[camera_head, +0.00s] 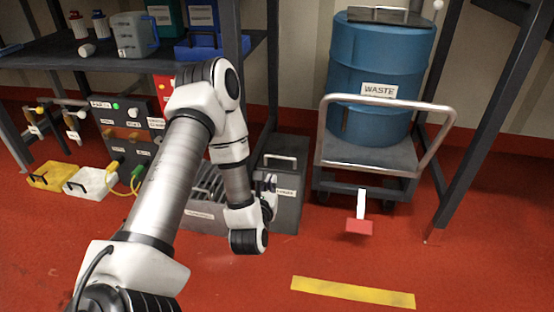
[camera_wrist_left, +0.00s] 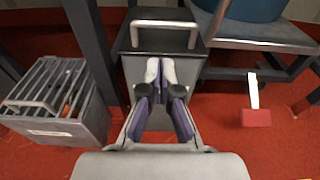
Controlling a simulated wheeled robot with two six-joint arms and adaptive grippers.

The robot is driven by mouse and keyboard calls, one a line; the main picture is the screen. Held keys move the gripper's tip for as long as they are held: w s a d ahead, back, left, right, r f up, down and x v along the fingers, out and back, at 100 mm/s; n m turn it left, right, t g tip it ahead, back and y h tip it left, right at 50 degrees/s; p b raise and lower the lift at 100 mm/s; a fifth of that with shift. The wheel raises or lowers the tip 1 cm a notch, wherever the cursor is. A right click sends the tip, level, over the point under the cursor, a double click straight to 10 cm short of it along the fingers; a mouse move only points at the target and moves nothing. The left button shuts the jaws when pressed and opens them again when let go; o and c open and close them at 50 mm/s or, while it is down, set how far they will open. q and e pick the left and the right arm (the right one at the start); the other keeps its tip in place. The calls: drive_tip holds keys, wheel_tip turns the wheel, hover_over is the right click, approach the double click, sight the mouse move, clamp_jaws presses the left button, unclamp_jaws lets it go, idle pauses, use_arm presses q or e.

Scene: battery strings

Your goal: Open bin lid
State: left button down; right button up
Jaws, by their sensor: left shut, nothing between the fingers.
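A dark grey bin (camera_head: 288,211) with a pale label stands on the floor, right of the shelf post. Its flat lid looks shut and carries a light bar handle (camera_head: 280,157). In the left wrist view the handle (camera_wrist_left: 163,24) is near the top, beyond my fingertips. My left gripper (camera_head: 270,184) is partly hidden behind its wrist in the head view. In the left wrist view my left gripper (camera_wrist_left: 160,70) has its fingers together and empty, in front of or over the bin. Whether they touch it I cannot tell. My right gripper is not in view.
A slatted grey crate (camera_wrist_left: 52,125) stands left of the bin. A cart (camera_head: 365,155) with a blue waste drum (camera_head: 375,75) stands to the right. A red-headed tool (camera_head: 359,227) is in front of the cart. Shelf posts (camera_wrist_left: 88,40) flank the area.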

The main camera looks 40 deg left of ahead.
sight(277, 170)
use_arm(q)
drive_tip(key=b+x, duration=0.3)
drive_tip(key=x, duration=0.6)
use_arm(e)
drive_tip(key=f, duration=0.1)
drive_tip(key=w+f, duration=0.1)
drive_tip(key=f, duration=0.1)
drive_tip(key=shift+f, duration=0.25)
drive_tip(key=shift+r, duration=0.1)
